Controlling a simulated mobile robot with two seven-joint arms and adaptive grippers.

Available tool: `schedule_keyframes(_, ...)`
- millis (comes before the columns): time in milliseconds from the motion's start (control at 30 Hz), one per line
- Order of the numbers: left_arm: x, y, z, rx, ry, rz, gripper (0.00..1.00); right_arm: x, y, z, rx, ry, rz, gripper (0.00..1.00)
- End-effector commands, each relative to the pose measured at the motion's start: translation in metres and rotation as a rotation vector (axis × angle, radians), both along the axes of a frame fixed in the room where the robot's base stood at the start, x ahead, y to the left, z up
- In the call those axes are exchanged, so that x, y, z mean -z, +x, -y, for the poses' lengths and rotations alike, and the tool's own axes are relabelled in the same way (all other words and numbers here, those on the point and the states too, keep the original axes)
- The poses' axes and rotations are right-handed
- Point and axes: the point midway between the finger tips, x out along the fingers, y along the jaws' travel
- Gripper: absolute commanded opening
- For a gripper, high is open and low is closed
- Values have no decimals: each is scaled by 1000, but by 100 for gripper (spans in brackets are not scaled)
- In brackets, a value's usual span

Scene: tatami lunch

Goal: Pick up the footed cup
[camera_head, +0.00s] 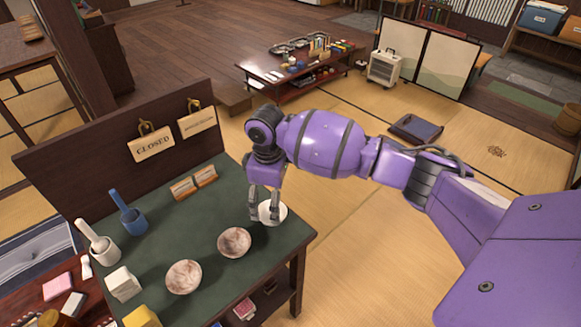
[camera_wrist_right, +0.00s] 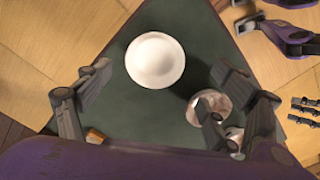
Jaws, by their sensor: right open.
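The footed cup looks white and round with a wide rim. It stands near the right corner of the green-topped table in the head view (camera_head: 276,213), partly hidden by my right gripper. My right gripper (camera_head: 264,212) points down there, fingers apart. The right wrist view shows the cup (camera_wrist_right: 155,60) from above, empty inside, beyond the spread fingers of my right gripper (camera_wrist_right: 152,100). The cup's foot is hidden. I cannot tell whether a finger touches it. My left gripper is not in the head view.
Two marbled bowls (camera_head: 234,242) (camera_head: 183,277) stand to the left of the cup on the green tabletop (camera_head: 172,237).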

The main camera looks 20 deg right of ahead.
Motion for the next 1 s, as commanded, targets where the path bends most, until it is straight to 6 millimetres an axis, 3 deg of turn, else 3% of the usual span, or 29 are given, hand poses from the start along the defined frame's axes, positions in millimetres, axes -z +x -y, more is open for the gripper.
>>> schedule_keyframes(400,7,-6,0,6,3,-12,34,56,9,1,-2,1,3,84)
schedule_keyframes(733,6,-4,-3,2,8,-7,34,64,10,1,-2,2,8,84)
schedule_keyframes(1000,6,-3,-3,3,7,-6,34,64,10,1,-2,2,8,51)
